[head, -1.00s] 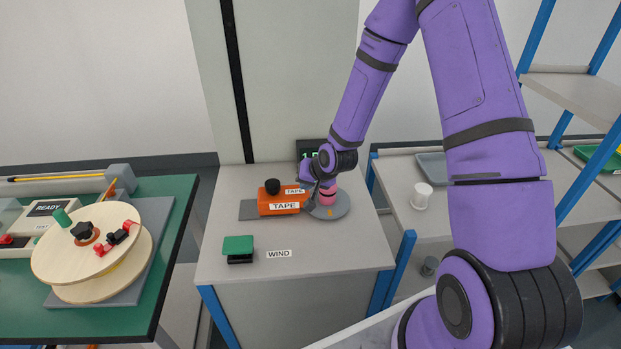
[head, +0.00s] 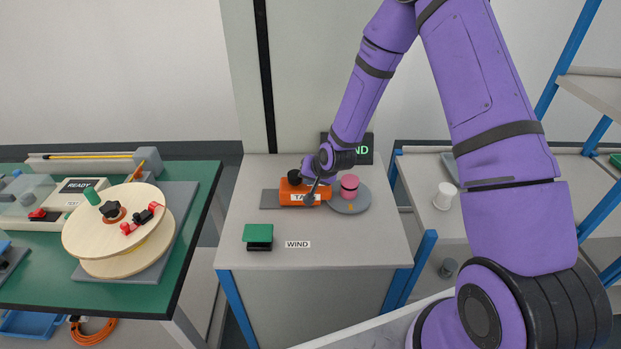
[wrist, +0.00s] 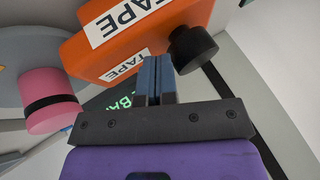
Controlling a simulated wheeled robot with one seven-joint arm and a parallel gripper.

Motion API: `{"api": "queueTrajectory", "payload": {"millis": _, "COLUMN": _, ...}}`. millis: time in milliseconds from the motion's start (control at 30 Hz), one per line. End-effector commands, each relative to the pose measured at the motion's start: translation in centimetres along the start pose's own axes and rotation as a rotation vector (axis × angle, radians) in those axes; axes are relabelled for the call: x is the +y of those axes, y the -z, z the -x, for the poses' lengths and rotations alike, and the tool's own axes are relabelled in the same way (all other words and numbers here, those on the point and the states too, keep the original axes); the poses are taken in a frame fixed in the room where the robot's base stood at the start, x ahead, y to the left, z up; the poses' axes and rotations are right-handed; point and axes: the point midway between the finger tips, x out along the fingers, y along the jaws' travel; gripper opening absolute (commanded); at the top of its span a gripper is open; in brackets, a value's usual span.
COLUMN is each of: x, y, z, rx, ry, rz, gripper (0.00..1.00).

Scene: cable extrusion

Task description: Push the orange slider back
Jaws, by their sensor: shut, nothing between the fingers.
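The orange slider (head: 286,193), labelled TAPE, sits on a grey rail (head: 269,199) on the grey bench. Its black knob (head: 294,175) stands on top. A pink spool with a dark band (head: 349,186) stands on the round grey plate (head: 360,204) just right of the slider. My gripper (head: 309,201) is shut and empty at the slider, partly covering its label. In the wrist view the shut fingertips (wrist: 157,66) lie close to the slider (wrist: 120,48) and the knob (wrist: 192,52). I cannot tell whether they touch. The pink spool (wrist: 46,90) is to the left there.
A green-topped block (head: 258,235) sits at the bench's front beside a WIND label (head: 297,244). A dark display with green text (head: 364,150) stands behind. A green table with a wooden reel (head: 90,225) is left. A white cup (head: 445,195) stands on the right bench.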

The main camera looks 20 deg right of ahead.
Motion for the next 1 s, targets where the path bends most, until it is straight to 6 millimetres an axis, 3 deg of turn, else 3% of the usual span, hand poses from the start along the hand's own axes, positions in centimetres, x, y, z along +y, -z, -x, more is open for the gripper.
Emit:
{"api": "queueTrajectory", "payload": {"millis": 500, "x": -5.7, "y": -1.1, "z": -2.4, "rx": 0.000, "ry": 0.001, "rz": 0.003, "gripper": 0.00}}
{"api": "queueTrajectory", "payload": {"millis": 1000, "x": -6.1, "y": -1.2, "z": -2.6, "rx": 0.000, "ry": 0.003, "rz": 0.002, "gripper": 0.00}}
